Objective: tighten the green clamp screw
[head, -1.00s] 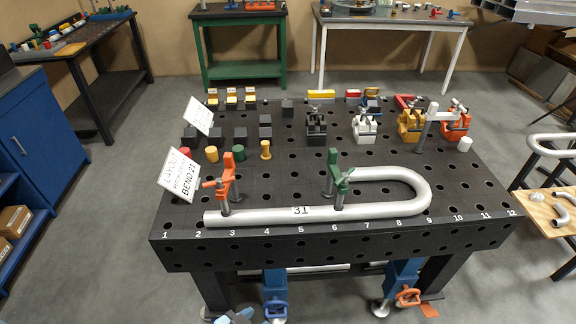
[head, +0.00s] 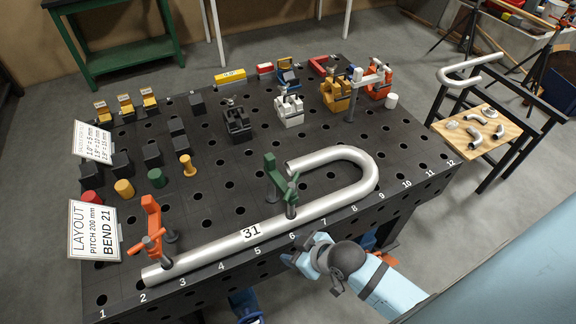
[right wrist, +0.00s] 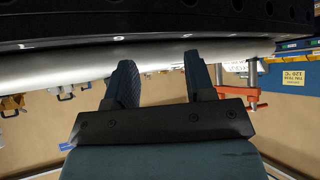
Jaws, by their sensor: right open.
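The green clamp (head: 280,182) stands on the dark table, over the near straight run of the bent grey pipe (head: 220,246) marked 31. Its small screw is hard to make out at this size. My right gripper (head: 301,252) is in front of the table's near edge, to the lower right of the green clamp and apart from it. In the right wrist view its two fingers (right wrist: 160,75) are spread with nothing between them, and a grey tube runs past beyond the tips. My left gripper is not in view.
An orange clamp (head: 152,230) stands at the pipe's left end. A layout sign (head: 94,231) and coloured pegs are on the left. Black, white and yellow fixtures (head: 290,108) stand behind the pipe. The table inside the bend is clear.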

